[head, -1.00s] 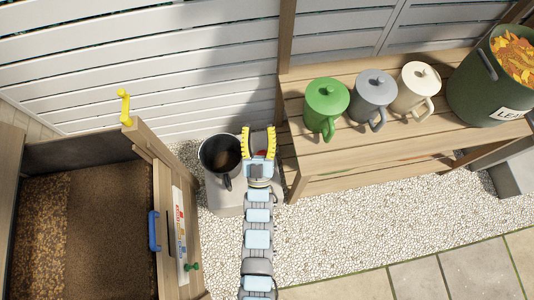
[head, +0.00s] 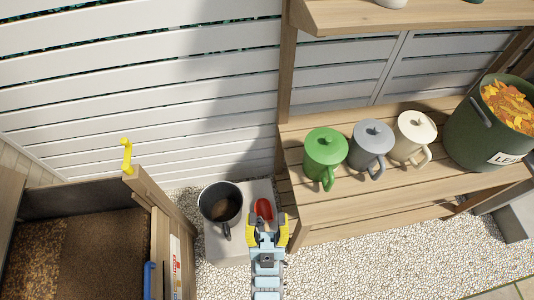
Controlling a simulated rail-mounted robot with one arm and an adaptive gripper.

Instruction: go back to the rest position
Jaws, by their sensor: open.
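My gripper (head: 267,222) is open, with yellow fingers and a pale blue body. In the head view it is low in the middle, over the right part of a grey slab (head: 217,256). A red object (head: 264,208) shows just beyond the fingertips on the slab; whether the fingers touch it I cannot tell. Nothing is seen held between the fingers. A dark pot with a handle (head: 222,228) stands on the slab left of my gripper, with brown material inside.
A wooden bench (head: 350,206) on the right carries green (head: 325,150), grey (head: 371,143) and cream (head: 415,133) lidded jugs and a leaf bin (head: 467,135). A wooden soil box (head: 108,225) is at left. A shelf (head: 440,14) overhangs top right. Gravel (head: 360,265) is clear.

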